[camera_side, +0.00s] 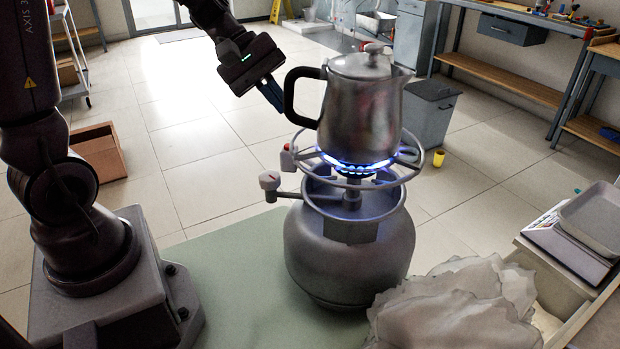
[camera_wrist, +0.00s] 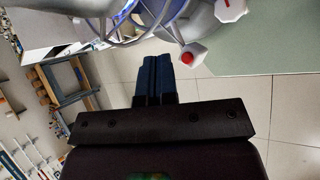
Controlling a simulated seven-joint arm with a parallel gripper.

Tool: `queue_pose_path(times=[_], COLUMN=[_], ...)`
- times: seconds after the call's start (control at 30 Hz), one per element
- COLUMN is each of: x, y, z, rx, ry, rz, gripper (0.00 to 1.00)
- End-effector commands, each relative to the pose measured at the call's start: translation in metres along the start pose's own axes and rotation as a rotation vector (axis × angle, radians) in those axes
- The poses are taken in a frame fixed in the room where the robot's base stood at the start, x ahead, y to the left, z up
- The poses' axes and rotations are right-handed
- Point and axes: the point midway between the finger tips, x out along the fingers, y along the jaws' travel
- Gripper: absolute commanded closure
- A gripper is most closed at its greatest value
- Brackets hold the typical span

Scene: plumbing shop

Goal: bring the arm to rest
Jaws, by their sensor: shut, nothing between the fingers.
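My gripper (camera_side: 271,93) hangs in the air just left of the kettle's handle, its blue fingers together and pointing down to the right. In the wrist view its fingers (camera_wrist: 158,75) are side by side with nothing between them. A metal kettle (camera_side: 355,115) with a black handle stands upright on the burner (camera_side: 353,170), where a blue flame burns under it. I cannot tell whether the fingers touch the handle. The burner sits on a grey gas cylinder (camera_side: 348,250). A valve knob with a red centre (camera_wrist: 191,55) shows in the wrist view close beyond the fingertips.
A second knob (camera_side: 269,181) sticks out left of the burner. A crumpled pale sheet (camera_side: 455,305) lies right of the cylinder, beside a scale with a tray (camera_side: 598,215). A cardboard box (camera_side: 99,152), a grey bin (camera_side: 430,112) and a yellow cup (camera_side: 438,158) stand on the floor. The left floor is mostly clear.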

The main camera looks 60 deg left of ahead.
Motion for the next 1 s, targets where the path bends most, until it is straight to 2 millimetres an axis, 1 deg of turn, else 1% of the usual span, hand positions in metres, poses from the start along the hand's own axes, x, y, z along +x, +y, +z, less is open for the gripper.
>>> queue_pose_path(times=[0.03, 0.07, 0.17, 0.2, 0.27, 0.3, 0.4, 0.53, 0.63, 0.8, 1.0], x=[0.0, -0.001, -0.007, -0.011, -0.017, -0.022, -0.034, -0.049, -0.056, -0.06, -0.059], y=[-0.011, -0.017, -0.036, -0.044, -0.052, -0.058, -0.068, -0.075, -0.077, -0.074, -0.073], z=[0.002, 0.004, 0.022, 0.03, 0.041, 0.048, 0.065, 0.085, 0.097, 0.113, 0.114], rx=[0.057, 0.107, 0.339, 0.444, 0.601, 0.707, 0.969, 1.235, 1.346, 1.416, 1.42], ry=[0.018, 0.033, 0.091, 0.116, 0.157, 0.185, 0.266, 0.37, 0.423, 0.452, 0.447], rz=[-0.047, -0.078, -0.2, -0.249, -0.313, -0.355, -0.444, -0.505, -0.505, -0.462, -0.46], gripper=[1.0, 1.0, 1.0, 1.0, 1.0, 1.0, 1.0, 1.0, 1.0, 1.0, 1.0])
